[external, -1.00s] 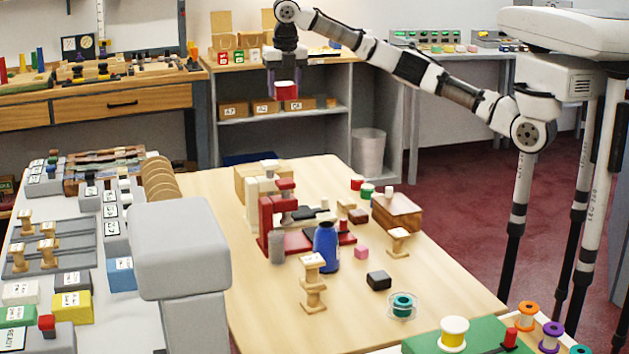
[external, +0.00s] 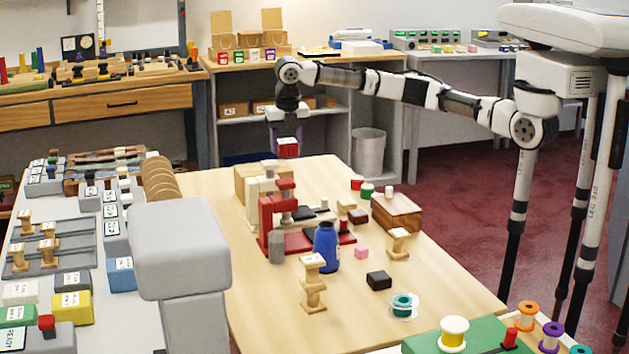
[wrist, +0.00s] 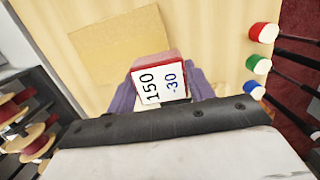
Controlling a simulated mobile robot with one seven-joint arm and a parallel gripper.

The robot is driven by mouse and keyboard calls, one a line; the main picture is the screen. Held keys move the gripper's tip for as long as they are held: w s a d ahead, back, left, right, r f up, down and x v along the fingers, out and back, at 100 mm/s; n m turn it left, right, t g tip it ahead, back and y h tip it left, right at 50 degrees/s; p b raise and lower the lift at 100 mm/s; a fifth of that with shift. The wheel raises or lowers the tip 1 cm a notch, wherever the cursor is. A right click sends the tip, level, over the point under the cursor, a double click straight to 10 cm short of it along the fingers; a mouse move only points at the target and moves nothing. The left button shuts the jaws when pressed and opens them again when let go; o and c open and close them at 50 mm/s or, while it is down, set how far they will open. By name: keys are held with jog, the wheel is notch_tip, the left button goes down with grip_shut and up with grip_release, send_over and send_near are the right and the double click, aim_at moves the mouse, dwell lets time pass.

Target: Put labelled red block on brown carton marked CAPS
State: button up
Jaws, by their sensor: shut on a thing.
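The red block (external: 288,149) has a white label on its top. In the wrist view the block (wrist: 160,84) shows the printing 150 and -30. My gripper (external: 288,138) is shut on it, with purple fingers on both sides, and holds it above the far end of the wooden table. A tan carton (external: 246,183) stands there behind the presses.
A cream press (external: 262,208) and a red press (external: 267,228) stand close in front of the carton. Red, green (wrist: 258,64) and blue pieces with white ends lie to the right. A grey shelf (external: 235,141) stands behind the table.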

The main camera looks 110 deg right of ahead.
aim_at(287, 155)
jog(key=shift+f+p, duration=0.3)
jog(key=shift+f, duration=1.55)
jog(key=shift+f, duration=0.1)
jog(key=o, duration=1)
jog(key=r, duration=0.4)
jog(key=a+r+b, duration=0.1)
jog(key=r, duration=0.3)
jog(key=r+b, duration=0.1)
jog(key=r, duration=0.3)
jog(key=shift+a+r, duration=0.1)
jog(key=shift+a, duration=0.1)
